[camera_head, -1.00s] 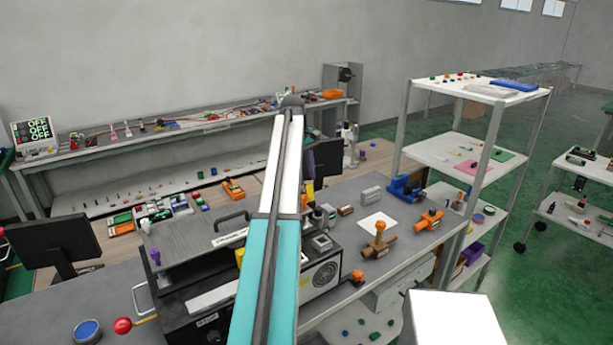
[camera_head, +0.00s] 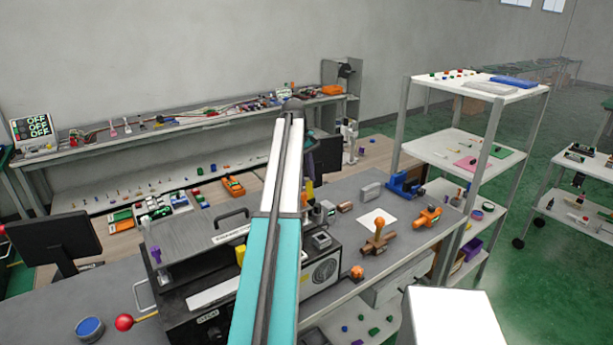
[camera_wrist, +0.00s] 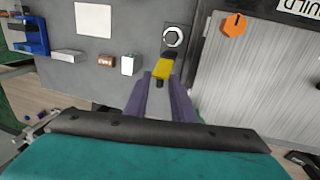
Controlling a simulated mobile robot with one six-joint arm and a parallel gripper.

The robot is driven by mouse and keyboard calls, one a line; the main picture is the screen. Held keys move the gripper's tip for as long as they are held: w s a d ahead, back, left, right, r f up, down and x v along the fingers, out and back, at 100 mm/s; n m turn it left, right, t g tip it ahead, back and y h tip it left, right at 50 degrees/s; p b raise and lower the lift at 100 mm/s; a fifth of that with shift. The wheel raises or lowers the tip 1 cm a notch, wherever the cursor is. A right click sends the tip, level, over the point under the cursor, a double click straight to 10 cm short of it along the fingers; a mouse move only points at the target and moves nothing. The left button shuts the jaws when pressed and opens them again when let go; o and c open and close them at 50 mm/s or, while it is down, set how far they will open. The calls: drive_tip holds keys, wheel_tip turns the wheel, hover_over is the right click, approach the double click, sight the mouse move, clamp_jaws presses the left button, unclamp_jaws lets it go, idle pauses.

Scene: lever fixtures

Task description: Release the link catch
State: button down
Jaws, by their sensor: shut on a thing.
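In the wrist view, a small yellow handle (camera_wrist: 163,70) sits on a dark mount below a pale round ring (camera_wrist: 174,37) on a dark plate. I take this to be the link catch. My gripper (camera_wrist: 163,78) has purple fingers on either side of the yellow handle and is shut on it. The fingers partly hide the handle's lower part. In the head view, my own arm covers most of the gripper and the catch.
An orange knob (camera_wrist: 234,25) is on the grey panel right of the catch. A white-and-grey block (camera_wrist: 130,64) and a brown block (camera_wrist: 106,61) stand to its left. In the head view, an orange lever fixture (camera_head: 427,217) and a blue vise (camera_head: 404,184) stand farther right.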

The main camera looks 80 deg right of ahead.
drive_tip(key=c, duration=2.5)
unclamp_jaws()
drive_tip(key=shift+w+d, duration=0.1)
drive_tip(key=shift+d, duration=0.05)
drive_tip(key=shift+c, duration=0.2)
drive_tip(key=shift+w+d+g+y+p, duration=0.4)
drive_tip(key=shift+g+y+p, duration=0.2)
drive_tip(key=shift+p, duration=0.3)
drive_tip(key=shift+w+d+f+g+y+p, duration=0.3)
drive_tip(key=shift+f+g+y+p, duration=0.1)
drive_tip(key=shift+p, duration=0.65)
clamp_jaws()
unclamp_jaws()
drive_tip(key=shift+a, duration=0.1)
clamp_jaws()
